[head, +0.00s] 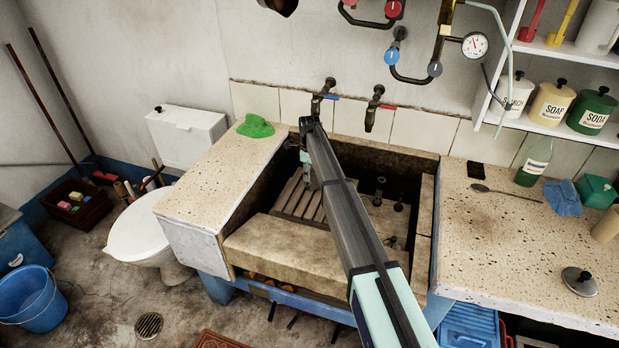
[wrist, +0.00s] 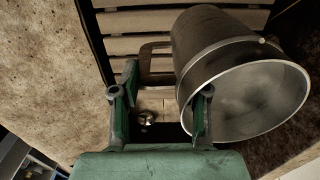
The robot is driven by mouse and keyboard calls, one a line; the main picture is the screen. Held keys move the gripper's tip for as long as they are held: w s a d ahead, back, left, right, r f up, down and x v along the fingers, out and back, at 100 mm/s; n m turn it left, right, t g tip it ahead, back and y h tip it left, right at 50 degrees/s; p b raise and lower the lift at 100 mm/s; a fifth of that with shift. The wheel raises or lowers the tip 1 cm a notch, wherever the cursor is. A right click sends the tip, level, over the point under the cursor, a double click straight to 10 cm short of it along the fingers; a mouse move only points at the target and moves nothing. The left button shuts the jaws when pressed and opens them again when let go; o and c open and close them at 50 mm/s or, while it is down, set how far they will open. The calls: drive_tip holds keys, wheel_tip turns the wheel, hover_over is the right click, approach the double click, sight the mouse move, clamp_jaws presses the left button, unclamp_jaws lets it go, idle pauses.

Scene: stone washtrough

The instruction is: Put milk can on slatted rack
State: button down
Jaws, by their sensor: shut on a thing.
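The milk can (wrist: 205,50) is a dark grey metal can with a wide open mouth and a side handle (wrist: 146,66). My gripper (wrist: 168,82) is shut on the can, with the handle between its fingers and one finger in front of the can's wall. The slatted rack (wrist: 118,20) lies behind the can in the wrist view; I cannot tell whether the can touches it. In the head view the wooden rack (head: 298,201) lies in the left part of the stone trough, and my arm reaches over it. The can is mostly hidden there.
The stone trough's thick front edge (head: 285,254) and side walls surround the rack. A speckled slab (head: 205,178) with a green cloth (head: 255,126) is at left. Taps (head: 323,98) overhang the back. The right counter (head: 500,235) holds a bottle, a spoon and a lid (head: 580,281).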

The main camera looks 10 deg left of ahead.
drive_tip(key=f+p, duration=0.1)
drive_tip(key=f, duration=0.2)
drive_tip(key=shift+w+f, duration=0.15)
drive_tip(key=shift+w, duration=0.05)
drive_tip(key=shift+f, duration=0.2)
drive_tip(key=c, duration=0.6)
unclamp_jaws()
drive_tip(key=shift+r, duration=0.1)
wheel_tip(320, 180, up, 12)
drive_tip(key=b, duration=0.3)
drive_tip(key=shift+r, duration=0.1)
